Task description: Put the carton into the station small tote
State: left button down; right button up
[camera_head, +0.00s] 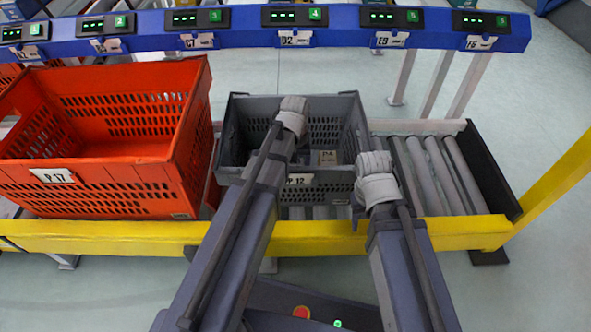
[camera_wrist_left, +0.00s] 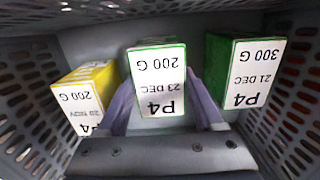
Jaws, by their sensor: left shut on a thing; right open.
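The grey small tote (camera_head: 232,135), labelled P 12, stands on the roller conveyor. My left arm reaches over it, and its gripper (camera_wrist_left: 163,108) is inside, shut on the middle green carton (camera_wrist_left: 157,80). That carton's white label reads P4, 23 DEC, 200 G. A yellow carton (camera_wrist_left: 88,93) and another green carton (camera_wrist_left: 245,72), marked 300 G, stand on either side of it. One carton (camera_head: 328,157) shows in the tote in the head view. My right gripper (camera_head: 376,178) is open by the tote's front right corner; its fingertips are mostly hidden.
A large orange tote (camera_head: 100,180), labelled P 17, stands left of the grey one. Bare rollers (camera_head: 440,170) lie to the right. A yellow rail (camera_head: 130,234) runs along the front, and a blue beam (camera_head: 240,40) with numbered displays spans the back.

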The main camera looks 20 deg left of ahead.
pick_arm(q)
jog(key=shift+f, duration=0.25)
pick_arm(e)
jog(key=shift+f, duration=0.25)
pick_arm(q)
jog(key=shift+c, duration=0.2)
grip_release()
jog(key=shift+r, duration=0.1)
pick_arm(e)
jog(key=shift+r, duration=0.1)
pick_arm(q)
notch_tip(320, 180, up, 13)
jog(key=p, duration=1.2)
jog(key=shift+w+p, duration=0.25)
jog(key=shift+p, duration=0.05)
pick_arm(e)
notch_tip(320, 180, up, 13)
pick_arm(q)
jog(key=shift+f, duration=0.2)
pick_arm(e)
jog(key=shift+d+f, duration=0.1)
jog(key=shift+f, duration=0.1)
